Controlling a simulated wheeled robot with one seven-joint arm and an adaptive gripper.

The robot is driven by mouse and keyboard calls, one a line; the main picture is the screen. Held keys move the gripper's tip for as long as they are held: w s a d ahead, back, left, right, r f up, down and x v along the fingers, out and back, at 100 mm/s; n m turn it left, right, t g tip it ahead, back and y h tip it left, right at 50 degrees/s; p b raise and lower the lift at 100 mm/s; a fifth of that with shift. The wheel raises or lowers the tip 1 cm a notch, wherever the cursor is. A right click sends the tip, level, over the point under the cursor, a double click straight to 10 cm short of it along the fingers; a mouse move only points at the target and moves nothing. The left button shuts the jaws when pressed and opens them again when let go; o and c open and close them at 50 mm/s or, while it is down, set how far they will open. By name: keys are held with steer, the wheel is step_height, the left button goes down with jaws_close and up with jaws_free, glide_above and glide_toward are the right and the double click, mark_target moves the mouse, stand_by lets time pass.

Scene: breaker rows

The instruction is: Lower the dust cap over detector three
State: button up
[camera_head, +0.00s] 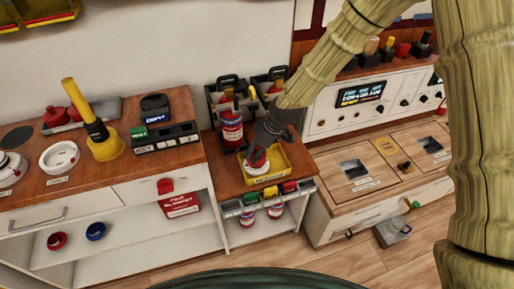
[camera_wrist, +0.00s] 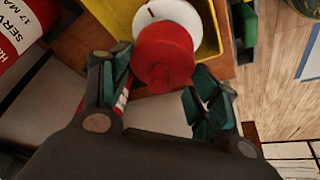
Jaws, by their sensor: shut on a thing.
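My gripper (camera_wrist: 160,95) has its fingers on either side of a red cylindrical piece (camera_wrist: 163,58) with a white round disc behind it. In the head view this red and white piece (camera_head: 257,159) is at the yellow tray (camera_head: 274,177), under my gripper (camera_head: 264,142). I cannot tell whether it touches the tray. On the left counter, white round detectors (camera_head: 60,157) stand in a row. A flared yellow cup with a black collar and tall yellow handle (camera_head: 104,147) stands tilted at the right of them. Their labels are too small to read, and anything under the cup is hidden.
A red extinguisher (camera_head: 231,129) stands close behind the tray. Black holders (camera_head: 270,82) stand at the back. A dark block unit (camera_head: 165,138) is on the left counter's right end. Red pieces (camera_head: 55,116) lie at its back. A control panel (camera_head: 362,97) is at right.

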steer(key=shift+f+b, duration=0.3)
steer(key=shift+f, duration=0.75)
steer(key=o, duration=0.9)
steer(key=v, duration=1.2)
